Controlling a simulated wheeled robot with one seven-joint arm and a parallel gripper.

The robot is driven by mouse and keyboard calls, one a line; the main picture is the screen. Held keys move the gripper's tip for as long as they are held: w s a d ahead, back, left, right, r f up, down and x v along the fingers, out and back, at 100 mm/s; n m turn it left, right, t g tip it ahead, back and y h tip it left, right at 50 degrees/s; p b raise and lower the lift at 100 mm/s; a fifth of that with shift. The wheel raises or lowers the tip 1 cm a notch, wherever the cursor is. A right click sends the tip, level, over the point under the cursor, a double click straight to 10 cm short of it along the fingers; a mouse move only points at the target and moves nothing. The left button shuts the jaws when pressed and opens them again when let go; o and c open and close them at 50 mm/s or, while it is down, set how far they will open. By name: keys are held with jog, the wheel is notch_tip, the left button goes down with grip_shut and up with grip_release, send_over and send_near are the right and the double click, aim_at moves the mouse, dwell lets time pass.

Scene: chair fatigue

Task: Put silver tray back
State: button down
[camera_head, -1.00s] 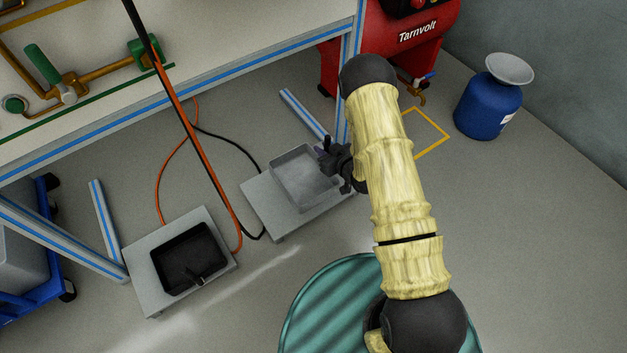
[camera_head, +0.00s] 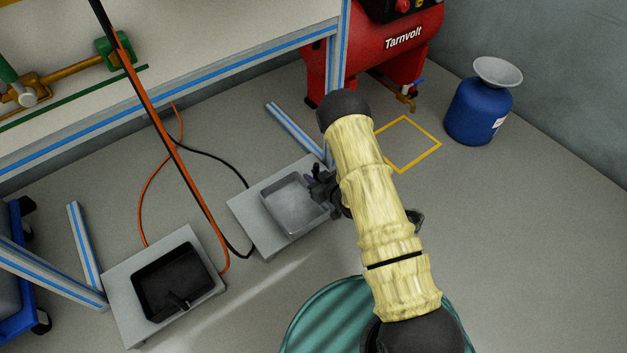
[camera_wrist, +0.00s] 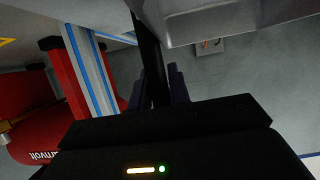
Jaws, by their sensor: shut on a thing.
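The silver tray (camera_head: 270,197) is a shallow, open grey metal pan, over the right-hand grey plate (camera_head: 250,215) in the head view. I cannot tell whether it rests on the plate or is just above it. My gripper (camera_head: 320,187) is at the tray's right side and shut on it, apparently by its handle, which is mostly hidden. In the wrist view the tray (camera_wrist: 240,22) fills the top, and my dark fingers (camera_wrist: 165,85) close around a dark bar running up to it.
A black tray (camera_head: 160,272) sits on another grey plate (camera_head: 120,300) at left. Orange and black cables run between the plates. A yellow floor outline (camera_head: 422,159), a red compressor (camera_head: 385,50) and a blue canister (camera_head: 475,112) stand at right. The bench leg (camera_head: 339,75) is close to my arm.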

jog(key=shift+f, duration=0.2)
jog(key=c, duration=1.3)
grip_release()
jog(key=shift+r, duration=0.15)
jog(key=shift+s+d+r+p, duration=0.15)
jog(key=shift+s+d+p, duration=0.1)
jog(key=shift+p, duration=0.15)
jog(key=p+v, duration=0.7)
jog(key=v, duration=0.4)
jog(key=shift+s, duration=0.15)
jog(key=shift+d, duration=0.1)
